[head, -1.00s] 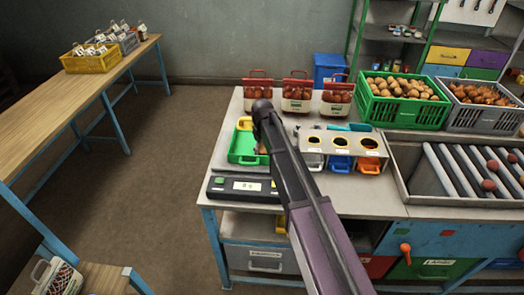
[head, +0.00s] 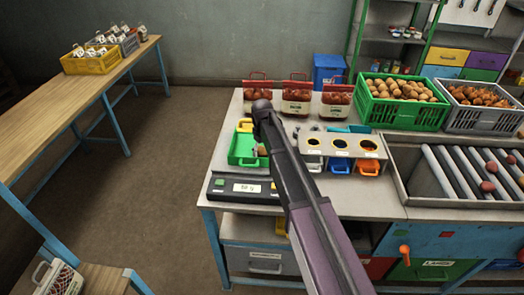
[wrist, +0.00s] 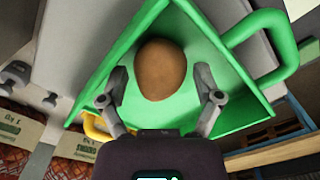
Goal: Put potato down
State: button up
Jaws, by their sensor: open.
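A brown potato (wrist: 161,69) lies in a green tray (wrist: 215,118) in the wrist view. My gripper (wrist: 160,86) is open, with one grey finger on each side of the potato and a visible gap to each. In the head view the green tray (head: 240,150) sits on the left of the workbench, on or beside a dark scale (head: 228,188) with a lit display. My arm crosses in front and hides part of the tray. The potato is mostly hidden there.
Three red-handled sacks (head: 296,95) stand behind the tray. A sorting stand (head: 341,146) with round holes and coloured bins is to the right. Beyond it are a green crate of potatoes (head: 388,112), a grey crate (head: 462,118) and a roller conveyor (head: 455,170).

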aim_at(262, 149)
notch_tip(262, 149, up, 11)
jog(key=p, duration=1)
jog(key=shift+r+p, duration=0.15)
jog(key=shift+p, duration=0.25)
dwell(0.4)
jog(key=s+d+m, duration=0.8)
jog(key=s+d, duration=1.3)
jog(key=s, duration=0.4)
jog(key=shift+d+m, duration=0.2)
jog(key=shift+m, duration=0.1)
notch_tip(262, 149, down, 10)
jog(key=b, duration=0.9)
jog(key=shift+r, duration=0.25)
